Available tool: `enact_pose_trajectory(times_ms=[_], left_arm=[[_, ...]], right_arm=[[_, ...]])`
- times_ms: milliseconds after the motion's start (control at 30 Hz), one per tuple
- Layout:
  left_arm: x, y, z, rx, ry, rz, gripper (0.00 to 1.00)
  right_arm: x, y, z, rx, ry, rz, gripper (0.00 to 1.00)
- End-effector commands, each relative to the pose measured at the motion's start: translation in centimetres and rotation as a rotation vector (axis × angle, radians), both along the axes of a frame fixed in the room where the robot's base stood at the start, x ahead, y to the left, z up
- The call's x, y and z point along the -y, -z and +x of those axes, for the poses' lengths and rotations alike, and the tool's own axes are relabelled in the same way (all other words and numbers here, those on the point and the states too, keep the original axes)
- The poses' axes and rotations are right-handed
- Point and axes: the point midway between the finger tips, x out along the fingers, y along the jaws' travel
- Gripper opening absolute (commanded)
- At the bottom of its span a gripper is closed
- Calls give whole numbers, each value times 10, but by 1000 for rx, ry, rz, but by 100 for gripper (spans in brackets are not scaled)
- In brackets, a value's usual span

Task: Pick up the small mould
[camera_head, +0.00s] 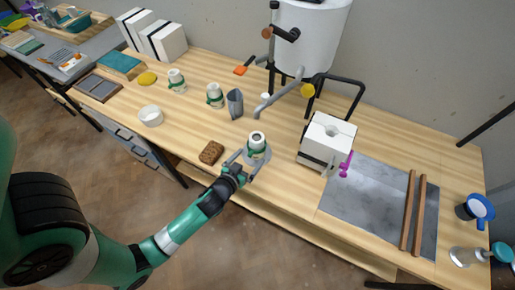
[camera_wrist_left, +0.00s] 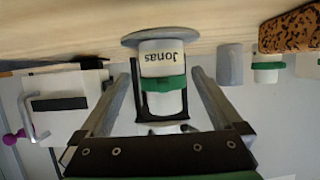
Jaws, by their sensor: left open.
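A small white cylindrical mould (camera_head: 257,142) with a green band and a dark opening on top stands upright on a grey disc (camera_head: 266,158) near the table's front edge. In the left wrist view the mould (camera_wrist_left: 162,65) shows the name "Jonas", upside down. My left gripper (camera_head: 249,160) is open, with a finger on either side of the mould and visible gaps between. In the left wrist view the fingers of my left gripper (camera_wrist_left: 161,85) flank it. Two similar green-banded white pieces (camera_head: 215,95) (camera_head: 177,80) stand further back. My right gripper is not in view.
A brown speckled sponge (camera_head: 211,152) lies just left of my left gripper. A grey jug (camera_head: 235,103) stands behind. A white block mould (camera_head: 328,138) with a purple clamp (camera_head: 346,164) stands to the right, beside a grey slab (camera_head: 368,205) with two wooden strips. A white bowl (camera_head: 150,115) is at left.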

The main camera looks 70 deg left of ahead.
Motion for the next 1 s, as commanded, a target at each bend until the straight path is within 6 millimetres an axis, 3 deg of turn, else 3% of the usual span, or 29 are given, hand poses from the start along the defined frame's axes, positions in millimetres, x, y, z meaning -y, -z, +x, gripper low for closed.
enact_pose_trajectory(times_ms=[333,600,833,867,1000], left_arm=[[-16,9,19,1,-1,-1,100],[-42,23,48,2,1,0,100],[-44,23,51,1,1,0,100],[-44,23,50,0,1,0,98],[-44,23,50,0,1,0,73]], right_arm=[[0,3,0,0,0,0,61],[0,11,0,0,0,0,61],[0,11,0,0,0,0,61],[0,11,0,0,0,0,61],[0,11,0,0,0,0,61]])
